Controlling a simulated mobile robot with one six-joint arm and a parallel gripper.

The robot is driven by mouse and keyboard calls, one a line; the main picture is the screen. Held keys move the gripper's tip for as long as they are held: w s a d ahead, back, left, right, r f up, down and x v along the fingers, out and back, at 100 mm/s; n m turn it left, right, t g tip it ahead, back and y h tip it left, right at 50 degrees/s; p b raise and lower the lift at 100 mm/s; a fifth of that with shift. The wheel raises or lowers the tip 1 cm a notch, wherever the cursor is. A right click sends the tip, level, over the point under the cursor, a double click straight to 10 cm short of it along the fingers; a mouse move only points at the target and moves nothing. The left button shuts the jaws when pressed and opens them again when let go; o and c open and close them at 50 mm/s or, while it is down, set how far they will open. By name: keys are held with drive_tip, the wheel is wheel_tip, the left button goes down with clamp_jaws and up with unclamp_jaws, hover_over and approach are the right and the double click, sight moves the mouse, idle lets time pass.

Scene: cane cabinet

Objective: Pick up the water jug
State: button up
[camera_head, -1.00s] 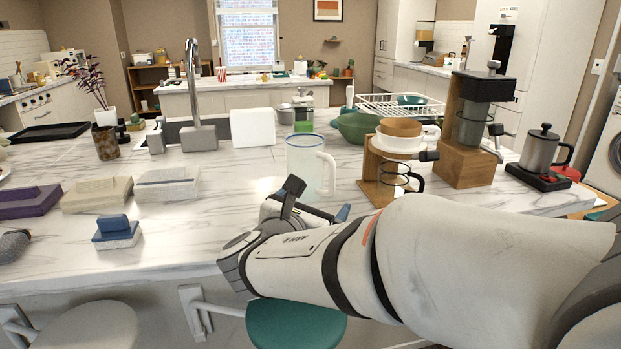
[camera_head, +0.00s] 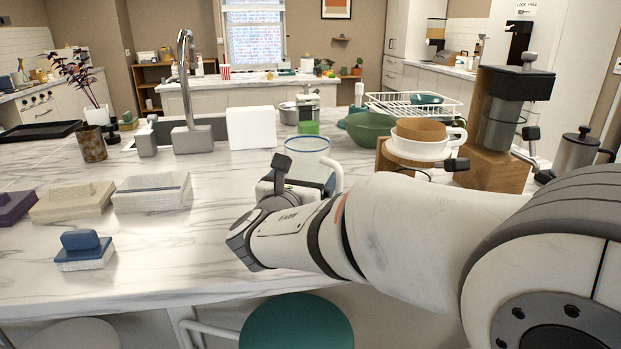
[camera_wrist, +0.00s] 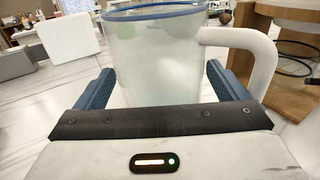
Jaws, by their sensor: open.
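The water jug (camera_head: 308,152) is clear, with a blue rim and a white handle, and stands upright on the marble counter. In the head view my wrist hides its lower part. In the wrist view the jug (camera_wrist: 155,62) is straight ahead, its handle on the right. My gripper (camera_wrist: 160,88) is open, with one blue finger on each side of the jug's body. The fingers look apart from the glass; the right one is under the handle's side. My gripper also shows in the head view (camera_head: 300,178), mostly hidden behind my wrist.
Right of the jug are a wooden coffee stand with a white cup (camera_head: 420,149) and a wooden grinder (camera_head: 495,130). Behind are a green bowl (camera_head: 369,127) and a white block (camera_head: 251,128). Lidded boxes (camera_head: 151,194) lie left.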

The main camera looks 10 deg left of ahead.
drive_tip(key=shift+w+d, duration=0.2)
drive_tip(key=shift+w, duration=0.85)
drive_tip(key=c, duration=0.9)
